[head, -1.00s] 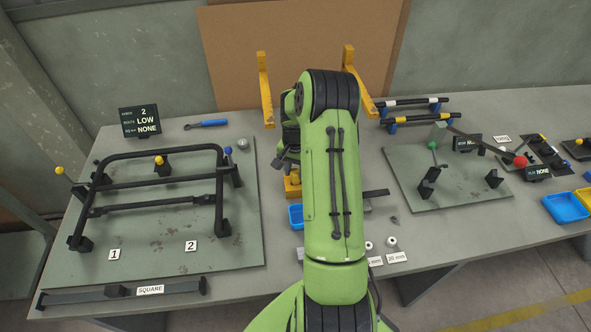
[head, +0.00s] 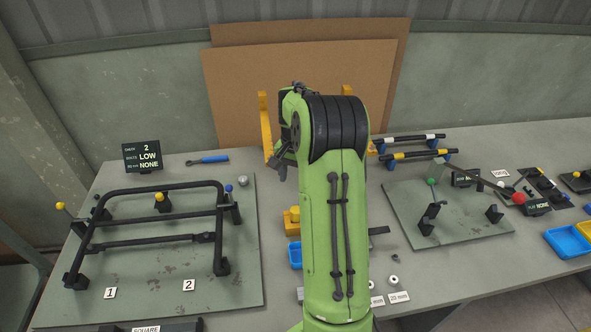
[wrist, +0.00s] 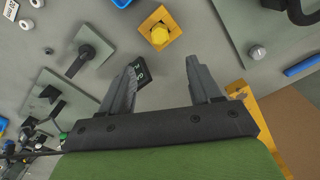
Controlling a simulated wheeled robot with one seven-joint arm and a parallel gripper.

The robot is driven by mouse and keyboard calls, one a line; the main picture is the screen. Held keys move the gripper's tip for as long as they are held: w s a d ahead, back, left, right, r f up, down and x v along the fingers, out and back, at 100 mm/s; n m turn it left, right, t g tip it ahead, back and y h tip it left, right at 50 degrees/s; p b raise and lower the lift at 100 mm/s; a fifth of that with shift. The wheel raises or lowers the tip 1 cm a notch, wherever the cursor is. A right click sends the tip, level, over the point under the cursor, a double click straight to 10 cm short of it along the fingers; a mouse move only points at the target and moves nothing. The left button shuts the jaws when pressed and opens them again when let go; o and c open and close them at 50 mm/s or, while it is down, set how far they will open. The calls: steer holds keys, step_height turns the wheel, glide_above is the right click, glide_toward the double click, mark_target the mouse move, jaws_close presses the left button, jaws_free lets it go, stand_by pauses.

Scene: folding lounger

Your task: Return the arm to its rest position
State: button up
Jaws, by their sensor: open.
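My gripper (wrist: 163,85) shows in the wrist view with its two grey fingers spread apart and nothing between them. In the head view my green arm stands upright in the middle of the picture. A dark part of its end shows at the left of the arm's top, but the fingers are mostly hidden there.
The black lounger frame (head: 160,190) stands on a green plate at the left. Yellow uprights (head: 265,125) stand behind my arm. A second fixture plate (head: 455,228) with levers and blue trays (head: 568,241) are at the right. A blue-handled tool (head: 208,160) lies at the back.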

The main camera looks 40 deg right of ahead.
steer(key=shift+r, duration=1.2)
steer(key=s+a+r+n+t+h, duration=0.1)
steer(key=s+a+r+n, duration=0.15)
steer(key=a+r, duration=0.4)
steer(key=s+a+r+n+t, duration=0.1)
steer(key=s+a+r+n, duration=0.15)
steer(key=a+r, duration=0.4)
steer(key=s+a+f+n+t+y, duration=0.1)
steer(key=s+a+n+t, duration=0.2)
steer(key=s+a+n, duration=0.4)
steer(key=s+a, duration=0.6)
steer(key=s, duration=0.2)
steer(key=shift+f+n+t, duration=0.25)
steer(key=shift+n+t, duration=0.05)
steer(key=shift+n, duration=0.1)
